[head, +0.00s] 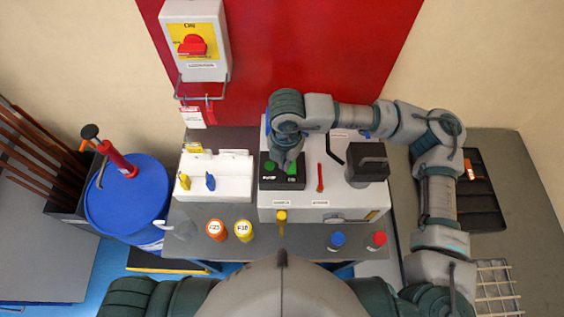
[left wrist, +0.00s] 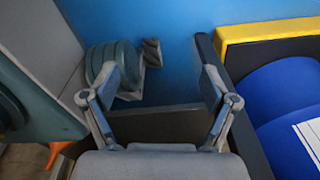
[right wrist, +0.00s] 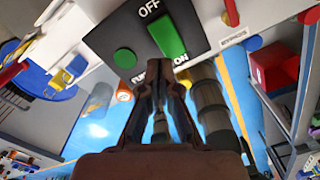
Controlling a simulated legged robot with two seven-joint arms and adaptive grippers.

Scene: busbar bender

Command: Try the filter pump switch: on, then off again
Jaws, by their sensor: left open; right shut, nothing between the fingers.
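The pump switch is a green rocker (right wrist: 167,37) on a black panel (right wrist: 105,40), with OFF printed near one end and ON near the other. A round green button or lamp (right wrist: 124,58) sits beside it. In the head view the panel (head: 282,184) is on top of the white unit, partly under my right gripper (head: 288,164). My right gripper (right wrist: 160,78) is shut and empty, its tips just by the rocker's ON end; I cannot tell whether they touch. My left gripper (left wrist: 160,82) is open and empty, low, away from the panel; it is not visible in the head view.
A red lever (head: 320,178) and a dark handled block (head: 367,162) stand right of the panel. A white box with yellow and blue levers (head: 232,168) is at left. Orange (head: 215,231) and yellow (head: 243,231) containers stand in front. A blue drum (head: 128,200) is further left.

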